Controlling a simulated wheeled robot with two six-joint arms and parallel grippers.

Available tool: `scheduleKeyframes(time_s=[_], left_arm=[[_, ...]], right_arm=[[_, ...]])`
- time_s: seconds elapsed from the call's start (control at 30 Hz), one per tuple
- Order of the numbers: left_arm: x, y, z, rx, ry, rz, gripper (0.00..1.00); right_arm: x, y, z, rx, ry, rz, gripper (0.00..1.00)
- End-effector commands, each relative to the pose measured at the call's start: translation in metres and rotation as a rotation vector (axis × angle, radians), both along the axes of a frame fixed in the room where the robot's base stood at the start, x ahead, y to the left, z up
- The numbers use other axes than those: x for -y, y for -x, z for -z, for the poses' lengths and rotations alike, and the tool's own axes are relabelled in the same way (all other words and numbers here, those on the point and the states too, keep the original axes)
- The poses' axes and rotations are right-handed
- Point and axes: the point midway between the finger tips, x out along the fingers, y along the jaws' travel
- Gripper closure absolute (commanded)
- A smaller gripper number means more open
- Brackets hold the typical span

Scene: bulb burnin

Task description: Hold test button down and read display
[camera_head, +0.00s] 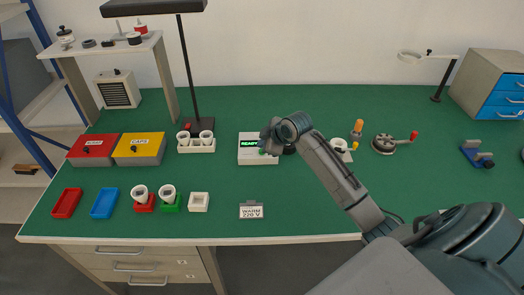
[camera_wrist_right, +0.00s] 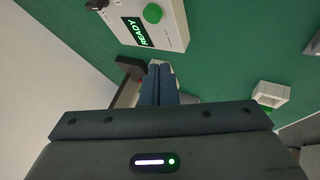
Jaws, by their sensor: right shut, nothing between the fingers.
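The white tester box (camera_head: 258,159) stands on the green bench mat in the middle of the head view. Its display (camera_head: 250,143) reads READY in green letters; in the right wrist view the display (camera_wrist_right: 138,31) also reads READY. The round green test button (camera_wrist_right: 153,13) is beside the display, clear of my fingers in the wrist view. My right gripper (camera_wrist_right: 159,72) is shut and empty, its fingers apart from the button in that view. In the head view the right gripper (camera_head: 268,142) is over the box's right part and hides some of it. My left gripper is not in view.
Left are a red box (camera_head: 92,148), a yellow box (camera_head: 140,148) and a white holder (camera_head: 196,146) with bulbs. A WARM 220 V sign (camera_head: 251,211) stands in front. The mat between sign and tester is clear.

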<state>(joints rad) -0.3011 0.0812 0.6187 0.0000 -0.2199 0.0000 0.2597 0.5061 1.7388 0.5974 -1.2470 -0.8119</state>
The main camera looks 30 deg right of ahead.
Motion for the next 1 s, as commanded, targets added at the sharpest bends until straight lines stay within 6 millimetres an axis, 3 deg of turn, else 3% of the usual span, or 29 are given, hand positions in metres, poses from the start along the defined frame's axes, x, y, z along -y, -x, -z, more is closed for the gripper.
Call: scheduleKeyframes(time_s=[0.1, 0.3, 0.73, 1.0], left_arm=[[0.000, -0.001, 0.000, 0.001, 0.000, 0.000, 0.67], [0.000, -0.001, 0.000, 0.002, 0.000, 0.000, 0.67], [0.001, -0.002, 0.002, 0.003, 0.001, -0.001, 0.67], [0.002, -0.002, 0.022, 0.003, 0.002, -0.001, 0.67]], right_arm=[[0.019, -0.023, -0.023, 0.042, 0.017, -0.023, 1.00], [0.031, -0.038, -0.039, 0.072, 0.028, -0.041, 1.00], [0.032, -0.038, -0.038, 0.074, 0.029, -0.042, 1.00], [0.031, -0.038, -0.017, 0.074, 0.028, -0.041, 1.00]])
